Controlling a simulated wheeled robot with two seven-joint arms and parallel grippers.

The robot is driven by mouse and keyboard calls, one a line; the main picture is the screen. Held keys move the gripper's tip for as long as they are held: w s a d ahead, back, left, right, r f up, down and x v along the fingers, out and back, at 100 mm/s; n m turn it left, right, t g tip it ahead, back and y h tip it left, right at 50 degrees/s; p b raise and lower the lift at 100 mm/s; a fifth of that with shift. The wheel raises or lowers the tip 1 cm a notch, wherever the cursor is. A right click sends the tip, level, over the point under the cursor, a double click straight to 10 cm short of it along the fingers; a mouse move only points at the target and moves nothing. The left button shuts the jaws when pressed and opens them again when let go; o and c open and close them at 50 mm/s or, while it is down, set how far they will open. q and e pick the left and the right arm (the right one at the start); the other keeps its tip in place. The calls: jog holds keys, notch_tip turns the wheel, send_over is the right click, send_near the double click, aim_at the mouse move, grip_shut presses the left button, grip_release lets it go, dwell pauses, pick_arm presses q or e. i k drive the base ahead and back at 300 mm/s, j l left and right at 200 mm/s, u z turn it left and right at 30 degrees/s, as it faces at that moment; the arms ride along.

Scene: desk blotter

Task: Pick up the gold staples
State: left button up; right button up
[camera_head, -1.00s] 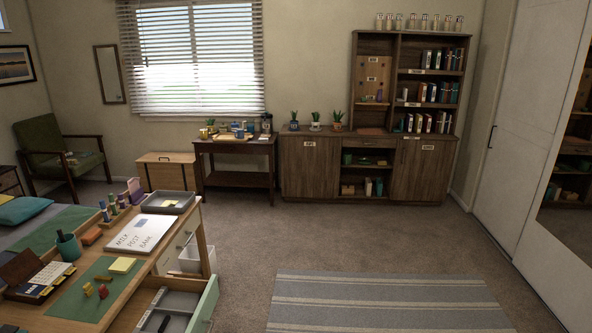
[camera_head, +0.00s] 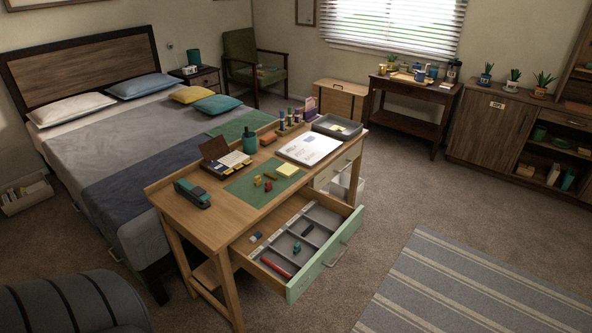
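Small gold pieces (camera_head: 257,181) lie on the green blotter (camera_head: 243,194) on the wooden desk; they look like the gold staples, but are too small to be sure. Another small gold-coloured piece (camera_head: 270,175) lies close to their right, and a small red item (camera_head: 268,187) is in front. Neither of my grippers is in view.

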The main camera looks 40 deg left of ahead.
aim_at(269, 176)
jog(key=i+z, duration=0.15)
jog(key=i, duration=2.6)
jog(key=i+u, duration=0.15)
jog(key=i, duration=0.4)
jog(key=i+l+u, duration=0.1)
jog(key=i, duration=0.45)
jog(key=i+l+u, duration=0.15)
jog(key=i, duration=0.35)
jog(key=u, duration=2)
jog(key=l, duration=0.1)
